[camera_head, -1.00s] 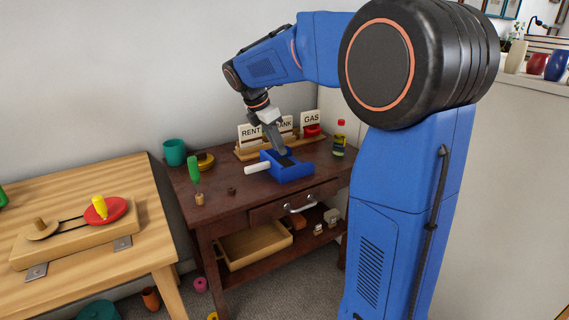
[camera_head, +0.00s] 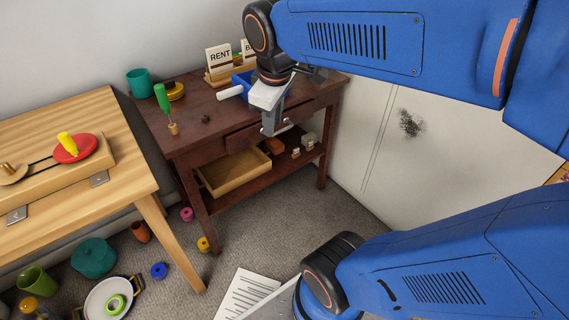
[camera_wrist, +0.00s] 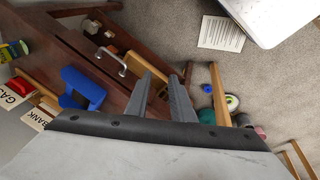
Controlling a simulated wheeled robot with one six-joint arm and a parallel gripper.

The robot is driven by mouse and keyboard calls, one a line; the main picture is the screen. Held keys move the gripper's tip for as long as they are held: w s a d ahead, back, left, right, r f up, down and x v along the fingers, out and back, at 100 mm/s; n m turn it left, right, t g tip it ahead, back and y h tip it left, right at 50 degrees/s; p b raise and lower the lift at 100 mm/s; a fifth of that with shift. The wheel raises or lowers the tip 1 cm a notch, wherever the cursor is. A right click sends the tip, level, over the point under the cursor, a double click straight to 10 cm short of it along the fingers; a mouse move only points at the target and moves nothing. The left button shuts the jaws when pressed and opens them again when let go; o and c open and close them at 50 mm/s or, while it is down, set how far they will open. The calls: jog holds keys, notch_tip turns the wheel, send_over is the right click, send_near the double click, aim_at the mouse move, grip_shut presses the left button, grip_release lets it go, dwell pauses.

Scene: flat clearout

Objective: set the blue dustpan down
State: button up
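The blue dustpan (camera_head: 243,80) with its white handle (camera_head: 230,92) rests on the dark red-brown desk (camera_head: 190,100), in front of the card rack. In the head view it is partly hidden behind my arm's wrist. In the wrist view the dustpan (camera_wrist: 82,88) lies left of my fingers, clear of them. My gripper (camera_head: 270,128) hangs in front of the desk's front edge, apart from the dustpan. In the wrist view its two fingers (camera_wrist: 162,85) stand apart with nothing between them.
The RENT card (camera_head: 219,59) is behind the dustpan. A wooden tray (camera_head: 235,170) is on the shelf below. Several items lie on the floor.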

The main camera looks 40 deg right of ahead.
jog(key=s+a+f+m+t+y, duration=0.1)
jog(key=s+a+f+m, duration=0.1)
jog(key=s+f+m, duration=0.4)
jog(key=s, duration=0.3)
jog(key=shift+a, duration=0.4)
jog(key=shift+r, duration=0.1)
dwell(0.6)
